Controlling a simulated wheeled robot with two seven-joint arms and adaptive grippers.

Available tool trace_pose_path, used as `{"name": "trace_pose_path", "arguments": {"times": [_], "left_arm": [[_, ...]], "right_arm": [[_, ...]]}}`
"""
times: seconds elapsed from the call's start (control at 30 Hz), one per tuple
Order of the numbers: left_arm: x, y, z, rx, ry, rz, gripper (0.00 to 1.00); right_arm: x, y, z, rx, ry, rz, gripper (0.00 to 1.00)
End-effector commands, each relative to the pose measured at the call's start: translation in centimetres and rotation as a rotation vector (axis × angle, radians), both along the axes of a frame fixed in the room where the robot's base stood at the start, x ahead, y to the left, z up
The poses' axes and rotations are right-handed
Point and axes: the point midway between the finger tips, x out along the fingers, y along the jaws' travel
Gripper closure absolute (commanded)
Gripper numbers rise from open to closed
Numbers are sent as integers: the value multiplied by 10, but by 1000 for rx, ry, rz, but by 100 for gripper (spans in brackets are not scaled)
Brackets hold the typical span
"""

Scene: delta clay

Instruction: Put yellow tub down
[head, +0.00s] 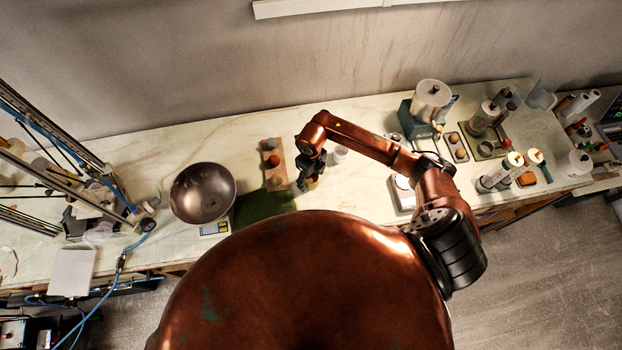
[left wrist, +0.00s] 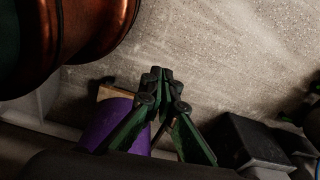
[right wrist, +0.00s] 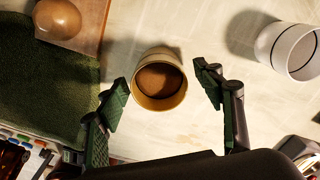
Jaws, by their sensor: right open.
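The yellow tub (right wrist: 150,101) stands upright on the pale table, with something brown inside it, in the right wrist view. My right gripper (right wrist: 162,92) is open, with one finger on each side of the tub. Gaps show between the tub and both fingers. In the head view, my right gripper (head: 306,182) is low over the table and mostly hides the tub. My left gripper (left wrist: 163,76) shows only in the left wrist view, where its fingertips meet with nothing visible between them.
A green mat (right wrist: 40,95) lies left of the tub, beside a wooden board (head: 268,146) with round lumps. A white cup (right wrist: 292,48) stands to the right. A large metal bowl (head: 203,190) is farther left. Jars and a dispenser (head: 430,102) crowd the table's right part.

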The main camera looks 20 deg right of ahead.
Motion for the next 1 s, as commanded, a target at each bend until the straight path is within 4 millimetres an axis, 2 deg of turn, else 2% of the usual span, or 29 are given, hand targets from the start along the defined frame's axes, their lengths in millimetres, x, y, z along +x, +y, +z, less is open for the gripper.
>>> {"name": "trace_pose_path", "arguments": {"times": [0.2,0.53,1.0], "left_arm": [[-3,0,-1,1,5,0,100],[-19,1,-2,2,25,4,100],[-13,1,-2,1,18,2,100]], "right_arm": [[0,0,0,0,-1,0,40],[0,0,0,1,-1,0,62],[1,0,0,2,-1,0,92]]}}
